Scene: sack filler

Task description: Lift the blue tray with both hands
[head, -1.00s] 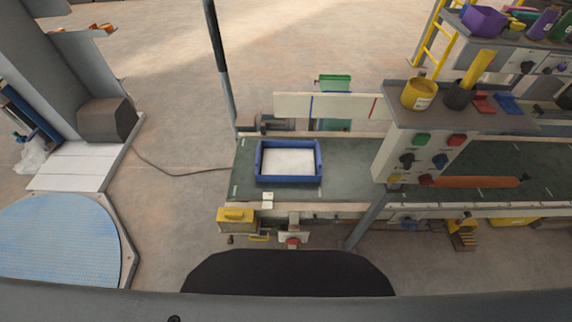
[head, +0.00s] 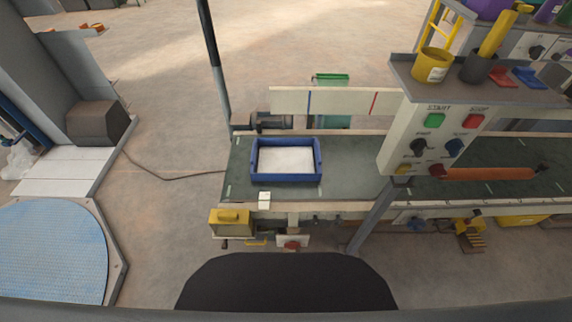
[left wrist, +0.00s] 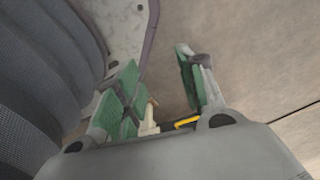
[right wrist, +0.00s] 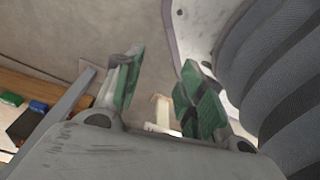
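The blue tray (head: 286,177) rests on the left end of the dark green conveyor belt (head: 345,180) in the head view. It has raised blue walls and a white inside. Neither gripper shows in the head view. In the left wrist view my left gripper (left wrist: 160,80) has its green-padded fingers spread apart with nothing between them. In the right wrist view my right gripper (right wrist: 160,82) also has its green-padded fingers apart and empty. The tray is not visible in either wrist view, and both grippers are away from it.
A control panel (head: 433,140) with buttons stands over the belt right of the tray, on a grey post (head: 372,215). A yellow box (head: 230,222) and small white block (head: 264,197) are at the belt's near left edge. A dark pole (head: 215,70) rises behind. Floor on the left holds a blue round platform (head: 50,250).

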